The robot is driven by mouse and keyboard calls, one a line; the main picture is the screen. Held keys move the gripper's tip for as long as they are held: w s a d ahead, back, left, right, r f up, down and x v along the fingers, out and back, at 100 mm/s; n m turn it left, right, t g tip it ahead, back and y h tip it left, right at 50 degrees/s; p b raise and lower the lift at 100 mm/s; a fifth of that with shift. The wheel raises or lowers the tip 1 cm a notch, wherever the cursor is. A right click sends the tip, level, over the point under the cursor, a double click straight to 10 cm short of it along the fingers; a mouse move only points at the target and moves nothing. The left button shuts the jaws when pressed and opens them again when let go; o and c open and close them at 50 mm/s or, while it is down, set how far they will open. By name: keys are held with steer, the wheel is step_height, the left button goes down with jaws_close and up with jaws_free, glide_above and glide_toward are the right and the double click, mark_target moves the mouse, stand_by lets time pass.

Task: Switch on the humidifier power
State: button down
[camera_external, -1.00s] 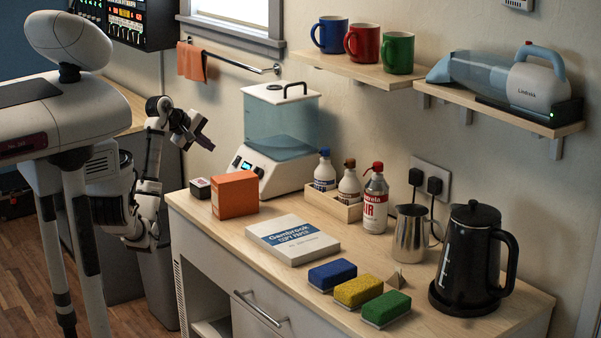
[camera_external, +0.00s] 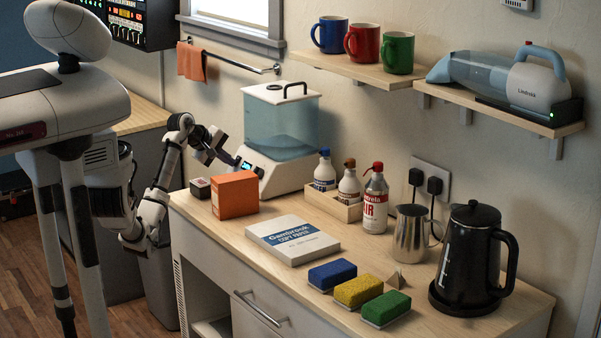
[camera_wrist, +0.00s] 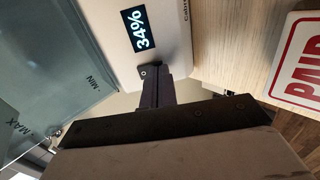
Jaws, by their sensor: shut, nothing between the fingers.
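The humidifier has a blue-tinted clear tank (camera_external: 283,125) with a black handle and a white base (camera_external: 275,175). It stands at the back left of the counter. In the wrist view its front panel (camera_wrist: 115,55) shows a lit display (camera_wrist: 144,29) reading 34%, and the tank (camera_wrist: 45,70) carries MIN and MAX marks. My gripper (camera_external: 235,162) is shut and empty at the left front of the base. In the wrist view its fingertips (camera_wrist: 153,70) lie over the panel close beside the display; I cannot tell whether they touch it. No button shows clearly; the fingers may cover one.
A small black-and-white block (camera_external: 200,187), marked PAID in the wrist view (camera_wrist: 300,62), and an orange box (camera_external: 235,195) stand close in front of the humidifier. A paper pack (camera_external: 293,240) lies nearer. A bottle caddy (camera_external: 333,207) stands to its right.

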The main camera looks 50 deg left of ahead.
steer(key=shift+w+d+f+t+b, duration=0.15)
steer(key=shift+d+f+t+b, duration=0.05)
steer(key=shift+f+t+b, duration=0.5)
steer(key=shift+t+b, duration=0.4)
steer(key=shift+t, duration=0.5)
steer(key=shift+r, duration=0.15)
steer(key=shift+w+r+p, duration=0.15)
steer(key=shift+r+p, duration=0.5)
steer(key=shift+p, duration=0.4)
steer(key=shift+s+r+p, duration=0.2)
steer(key=shift+s+p, duration=0.05)
steer(key=shift+p, duration=0.15)
steer(key=v, duration=1.3)
steer(key=shift+s+a, duration=0.15)
steer(key=shift+s, duration=0.1)
steer(key=shift+r, duration=0.1)
